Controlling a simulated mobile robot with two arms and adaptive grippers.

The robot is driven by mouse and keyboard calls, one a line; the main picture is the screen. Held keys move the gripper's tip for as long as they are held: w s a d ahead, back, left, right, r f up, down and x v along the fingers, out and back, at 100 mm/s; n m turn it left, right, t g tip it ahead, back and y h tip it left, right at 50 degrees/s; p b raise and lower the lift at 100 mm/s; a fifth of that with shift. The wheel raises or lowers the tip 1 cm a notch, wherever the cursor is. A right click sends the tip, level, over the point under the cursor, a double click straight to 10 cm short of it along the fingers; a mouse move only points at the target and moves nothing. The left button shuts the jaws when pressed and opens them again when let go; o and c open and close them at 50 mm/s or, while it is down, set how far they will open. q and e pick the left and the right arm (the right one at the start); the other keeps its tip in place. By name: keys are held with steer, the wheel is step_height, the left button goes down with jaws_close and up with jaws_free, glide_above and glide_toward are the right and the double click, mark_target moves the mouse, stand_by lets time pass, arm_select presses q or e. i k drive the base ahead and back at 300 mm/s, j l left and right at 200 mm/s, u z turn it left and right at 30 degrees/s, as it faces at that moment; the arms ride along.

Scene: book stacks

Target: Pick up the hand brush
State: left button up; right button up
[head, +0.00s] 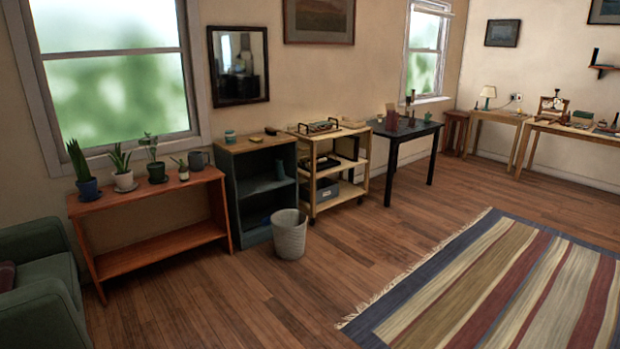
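I cannot make out a hand brush for certain in the head view. A small dark item (271,131) lies at the back right of the wooden top of the dark green open cabinet (235,205), and a low item (256,139) lies near it; both are too small to identify. The wooden trolley (364,170) carries a tray (318,127) and a pale wooden item (353,124) on top, also unclear at this size. Neither of my grippers is in view.
A grey bin (289,234) stands on the floor before the cabinet. A reddish shelf (148,196) with potted plants is at left, beside a green armchair (45,290). A black table (396,133) and wooden tables stand further right. Wooden floor and a striped rug (510,285) are clear.

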mark_target(269, 130)
steer(key=i+z, duration=0.3)
steer(key=i, duration=2.4)
